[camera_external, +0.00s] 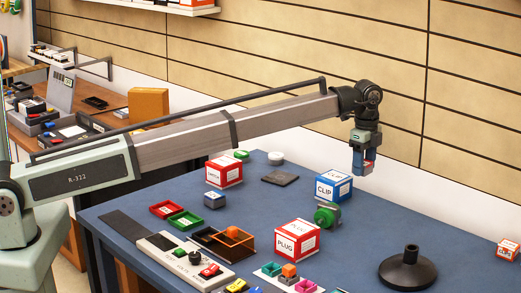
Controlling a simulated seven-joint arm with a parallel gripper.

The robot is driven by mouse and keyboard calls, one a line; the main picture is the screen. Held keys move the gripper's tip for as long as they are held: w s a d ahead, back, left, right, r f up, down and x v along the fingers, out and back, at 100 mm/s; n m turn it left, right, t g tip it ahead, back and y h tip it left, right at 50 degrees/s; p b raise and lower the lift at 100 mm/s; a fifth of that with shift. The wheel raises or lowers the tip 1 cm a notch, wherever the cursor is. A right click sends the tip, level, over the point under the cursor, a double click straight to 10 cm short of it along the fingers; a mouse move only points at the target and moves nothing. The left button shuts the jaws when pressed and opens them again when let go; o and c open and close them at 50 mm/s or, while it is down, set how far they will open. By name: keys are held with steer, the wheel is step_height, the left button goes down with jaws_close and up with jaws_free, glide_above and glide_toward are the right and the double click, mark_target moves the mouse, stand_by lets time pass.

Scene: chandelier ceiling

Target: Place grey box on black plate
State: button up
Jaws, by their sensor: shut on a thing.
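The black plate (280,179) is a dark flat square lying on the far part of the blue table, with nothing on it. A small grey-blue box (215,201) with a pale label stands on the table left of the plate, in front of a red and white box. My gripper (362,169) points down at the right, above the table and behind the blue CLIP box. My gripper is apart from the plate and the grey-blue box.
The blue CLIP box (333,187), a green round part (327,215) and a red PLUG box (297,240) stand right of the plate. A white round piece (276,158) is behind it. Red and green trays (184,220) are at left, a black stand (408,268) at front right.

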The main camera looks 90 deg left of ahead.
steer(key=shift+n, duration=0.7)
steer(key=s+a, duration=0.2)
steer(key=a, duration=0.1)
steer(key=s+a, duration=0.2)
steer(key=a, duration=0.2)
steer(key=s+a, duration=0.2)
steer(key=a, duration=0.1)
steer(key=shift+s+a+r, duration=0.2)
steer(key=shift+s+r, duration=0.1)
steer(key=s+a+n, duration=0.1)
steer(key=s+a, duration=0.6)
steer(key=m, duration=0.3)
glide_toward(281, 177)
step_height(281, 177, down, 6)
steer(key=shift+d+f, duration=0.15)
steer(key=shift+f, duration=0.15)
steer(key=o, duration=1)
steer(key=shift+o, duration=0.2)
